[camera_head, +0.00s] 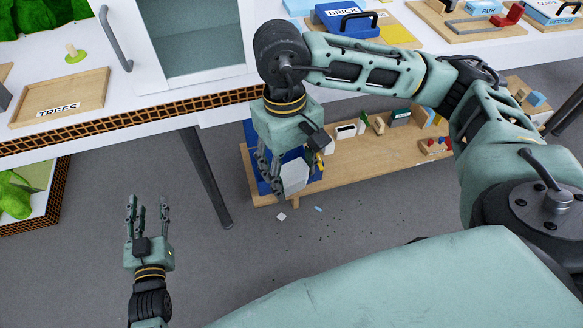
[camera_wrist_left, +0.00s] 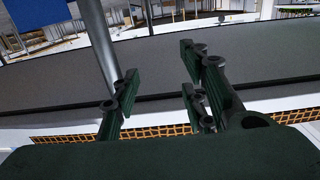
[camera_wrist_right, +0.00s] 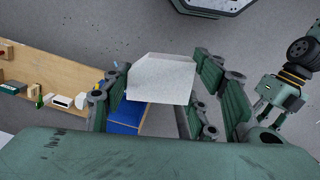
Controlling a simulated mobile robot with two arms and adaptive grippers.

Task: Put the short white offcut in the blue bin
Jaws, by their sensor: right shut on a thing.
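The white offcut (camera_wrist_right: 160,78) is a pale block with one slanted corner. My right gripper (camera_wrist_right: 158,84) is shut on it; the block sits between the fingers. In the head view the offcut (camera_head: 294,175) shows beside the right gripper's fingers (camera_head: 271,182). The blue bin (camera_head: 250,135) stands at the left end of the low wooden shelf, partly hidden behind my right gripper. In the right wrist view part of the blue bin (camera_wrist_right: 124,116) shows below the offcut. My left gripper (camera_head: 148,212) is open and empty over the floor at lower left; its parted fingers show in the left wrist view (camera_wrist_left: 158,90).
The low wooden shelf (camera_head: 350,165) holds several small blocks and boxes. The white table (camera_head: 225,110) with a dark leg (camera_head: 207,180) stands above and left. A small white scrap (camera_head: 281,216) and a light blue scrap (camera_head: 318,209) lie on the grey floor.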

